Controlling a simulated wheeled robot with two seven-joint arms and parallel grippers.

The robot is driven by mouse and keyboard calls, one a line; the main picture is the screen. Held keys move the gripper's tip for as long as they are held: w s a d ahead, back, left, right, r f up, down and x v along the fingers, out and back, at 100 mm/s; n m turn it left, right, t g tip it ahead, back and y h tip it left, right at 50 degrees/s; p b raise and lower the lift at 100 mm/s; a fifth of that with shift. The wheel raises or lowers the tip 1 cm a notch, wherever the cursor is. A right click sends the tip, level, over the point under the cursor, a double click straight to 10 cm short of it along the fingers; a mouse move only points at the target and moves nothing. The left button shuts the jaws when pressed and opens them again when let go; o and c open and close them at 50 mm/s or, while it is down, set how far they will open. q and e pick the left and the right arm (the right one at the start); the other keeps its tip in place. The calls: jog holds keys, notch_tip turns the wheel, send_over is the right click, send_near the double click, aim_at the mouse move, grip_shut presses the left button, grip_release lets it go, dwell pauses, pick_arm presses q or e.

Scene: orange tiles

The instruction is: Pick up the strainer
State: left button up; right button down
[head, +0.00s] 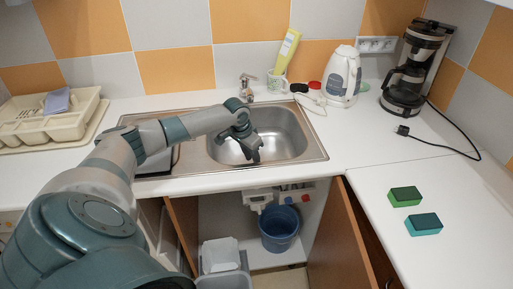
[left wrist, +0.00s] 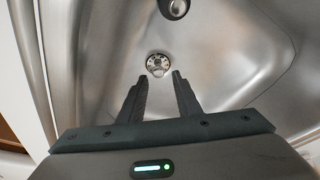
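The strainer (left wrist: 159,65) is a small round metal piece at the bottom of the steel sink basin, in the middle of the left wrist view. In the head view it is hidden or too small to tell. My left gripper (left wrist: 160,80) is open above the basin, its two dark fingers pointing down toward the strainer. The strainer appears between and just past the fingertips, and the fingers look apart from it. In the head view my left gripper (head: 254,158) hangs over the near part of the basin. My right gripper is not in view.
The steel sink (head: 300,157) has a faucet (head: 246,88) at its back. A kettle (head: 342,76) and coffee maker (head: 408,75) stand behind to the right. Two sponges (head: 405,196) (head: 423,224) lie on the right counter. Cabinet doors below stand open. A dish rack (head: 45,130) is at left.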

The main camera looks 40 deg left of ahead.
pick_arm(q)
jog(key=shift+w+d+f+p, duration=0.1)
jog(key=shift+d+f+p, duration=0.05)
jog(key=shift+f+p, duration=0.35)
jog(key=x, duration=0.3)
jog(key=shift+f+p, duration=0.1)
jog(key=shift+p, duration=0.3)
jog(key=shift+w+f, duration=0.15)
jog(key=shift+f, duration=0.35)
grip_shut()
